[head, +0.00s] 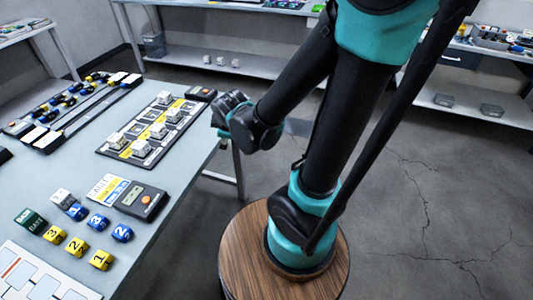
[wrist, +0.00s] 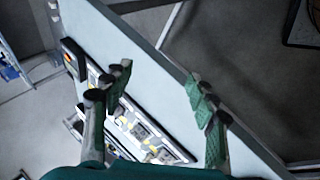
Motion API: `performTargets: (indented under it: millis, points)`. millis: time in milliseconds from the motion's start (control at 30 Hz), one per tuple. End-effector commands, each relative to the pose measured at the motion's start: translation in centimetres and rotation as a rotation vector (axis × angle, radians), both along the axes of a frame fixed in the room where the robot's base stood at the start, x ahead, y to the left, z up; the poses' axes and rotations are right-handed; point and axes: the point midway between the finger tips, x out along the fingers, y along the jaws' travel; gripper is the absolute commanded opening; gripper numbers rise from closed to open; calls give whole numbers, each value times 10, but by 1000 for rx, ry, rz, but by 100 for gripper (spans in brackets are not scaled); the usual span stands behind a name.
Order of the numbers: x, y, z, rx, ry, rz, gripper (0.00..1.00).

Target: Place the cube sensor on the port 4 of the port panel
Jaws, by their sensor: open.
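The port panel (head: 187,113) is a long dark board with yellow labels on the table. Several pale, whitish cubes stand on it, such as one pale cube (head: 141,148) near its front end. I cannot tell which is the cube sensor, and the port numbers are too small to read. My gripper (head: 235,112) hangs at the table's right edge, to the right of the panel and apart from it. In the wrist view my gripper (wrist: 163,85) has its green fingers spread with nothing between them. The panel (wrist: 180,153) shows below and partly behind the left finger.
A handheld device with an orange button (head: 140,200) lies nearer on the table. Several numbered blue and yellow blocks (head: 77,246) stand left of it. Another dark panel (head: 60,125) lies at the far left. The table strip right of the port panel is bare.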

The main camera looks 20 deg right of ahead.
Motion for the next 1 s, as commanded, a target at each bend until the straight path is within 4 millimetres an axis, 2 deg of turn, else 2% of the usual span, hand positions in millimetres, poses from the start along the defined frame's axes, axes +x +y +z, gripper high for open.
performTargets:
  millis: [33, 100, 200, 300, 433, 533, 733, 867, 1000]
  points:
    - [-12, -27, -3, 71, 40, -149, 58]
    - [-30, -55, -7, 174, 94, -352, 58]
    - [-56, -85, -13, 310, 157, -624, 58]
    - [-79, -104, -19, 419, 204, -847, 58]
    - [-99, -117, -23, 510, 240, -1032, 58]
    - [-105, -120, -24, 542, 252, -1099, 50]
    - [-106, -120, -24, 550, 255, -1114, 50]
    - [-106, -120, -24, 549, 254, -1112, 35]
    - [-106, -120, -25, 549, 254, -1111, 34]
